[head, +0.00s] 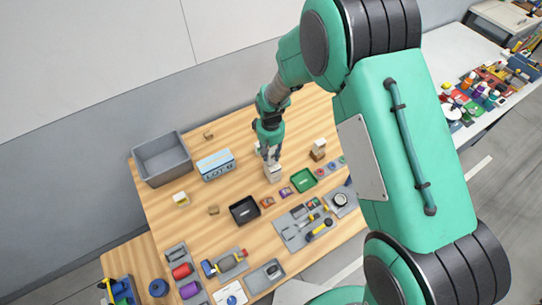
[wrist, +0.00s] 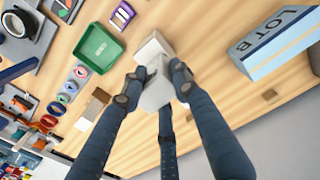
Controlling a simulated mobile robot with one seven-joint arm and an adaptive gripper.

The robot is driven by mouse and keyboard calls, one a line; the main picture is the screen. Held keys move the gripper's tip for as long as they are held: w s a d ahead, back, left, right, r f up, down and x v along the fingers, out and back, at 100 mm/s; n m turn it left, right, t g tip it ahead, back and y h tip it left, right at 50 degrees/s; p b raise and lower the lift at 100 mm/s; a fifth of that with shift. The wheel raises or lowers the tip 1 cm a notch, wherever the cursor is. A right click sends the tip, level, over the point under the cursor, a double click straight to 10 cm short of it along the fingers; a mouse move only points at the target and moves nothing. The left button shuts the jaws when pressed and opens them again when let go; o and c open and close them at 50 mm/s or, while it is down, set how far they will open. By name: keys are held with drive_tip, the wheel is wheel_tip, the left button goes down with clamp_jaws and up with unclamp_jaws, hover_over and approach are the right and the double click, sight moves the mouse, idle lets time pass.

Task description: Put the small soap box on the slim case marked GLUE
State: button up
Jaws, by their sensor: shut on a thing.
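My gripper (wrist: 155,92) is shut on a small white box (wrist: 157,90), which I take to be the soap box; its label cannot be read. In the head view my gripper (head: 270,153) is over the middle of the table. A second pale box (head: 273,173) stands just below the fingers, and it also shows beyond the held box in the wrist view (wrist: 150,47). I cannot read GLUE on it or on anything else. Whether the two boxes touch is hard to tell.
A light blue case marked LOT (head: 216,165) and a grey bin (head: 162,157) stand to the left. A green tray (head: 303,180), a black tray (head: 244,210) and a brown-and-white box (head: 318,150) are near. Tools lie along the front. Bare wood (head: 232,190) shows between.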

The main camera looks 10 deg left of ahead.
sight(271, 151)
drive_tip(key=shift+f, duration=1)
drive_tip(key=shift+f, duration=0.15)
drive_tip(key=o, duration=1.2)
wheel_tip(271, 151, up, 12)
drive_tip(key=shift+s+r+b, duration=0.1)
drive_tip(key=shift+r+b, duration=0.1)
drive_tip(key=shift+b, duration=0.4)
